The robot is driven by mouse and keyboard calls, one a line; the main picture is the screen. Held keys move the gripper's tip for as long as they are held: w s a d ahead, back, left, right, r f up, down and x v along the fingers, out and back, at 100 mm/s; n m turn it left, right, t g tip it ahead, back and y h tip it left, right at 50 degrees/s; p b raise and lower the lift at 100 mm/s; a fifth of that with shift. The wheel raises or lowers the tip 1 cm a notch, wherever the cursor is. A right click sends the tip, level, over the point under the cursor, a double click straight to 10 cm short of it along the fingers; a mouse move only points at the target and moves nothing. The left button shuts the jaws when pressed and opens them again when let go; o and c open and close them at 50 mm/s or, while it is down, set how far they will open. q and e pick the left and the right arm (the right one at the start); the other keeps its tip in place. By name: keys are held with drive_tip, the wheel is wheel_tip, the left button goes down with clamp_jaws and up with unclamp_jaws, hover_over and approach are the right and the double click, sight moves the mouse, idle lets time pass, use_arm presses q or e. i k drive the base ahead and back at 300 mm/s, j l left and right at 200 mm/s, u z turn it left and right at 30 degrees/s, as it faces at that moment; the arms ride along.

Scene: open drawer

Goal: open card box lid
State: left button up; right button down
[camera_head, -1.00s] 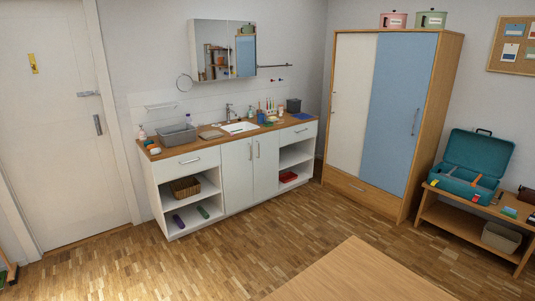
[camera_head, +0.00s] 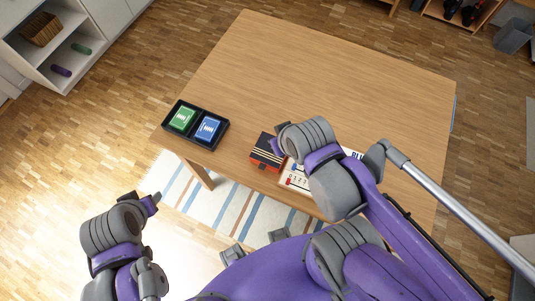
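A small red and black box (camera_head: 266,152), which looks like the card box, sits near the front edge of the wooden table (camera_head: 330,70). Its lid looks closed. My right gripper (camera_head: 279,137) is at the box's right upper side, partly overlapping it in the picture; I cannot tell whether they touch. Its fingers are mostly hidden by my purple and grey wrist. My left gripper (camera_head: 152,201) hangs off the table at the lower left, over the floor and away from the box. Its opening does not show clearly.
A black tray (camera_head: 207,144) holds a green card deck (camera_head: 183,118) and a blue card deck (camera_head: 208,129) at the table's left front. A white board with numbers (camera_head: 296,177) lies right of the box, partly under my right arm. The table's back half is clear.

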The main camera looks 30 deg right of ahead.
sight(262, 152)
drive_tip(key=k+z, duration=0.2)
drive_tip(key=z, duration=0.15)
drive_tip(key=k+z, duration=0.15)
drive_tip(key=z, duration=0.2)
drive_tip(key=k+j+z, duration=0.4)
drive_tip(key=i+j, duration=0.1)
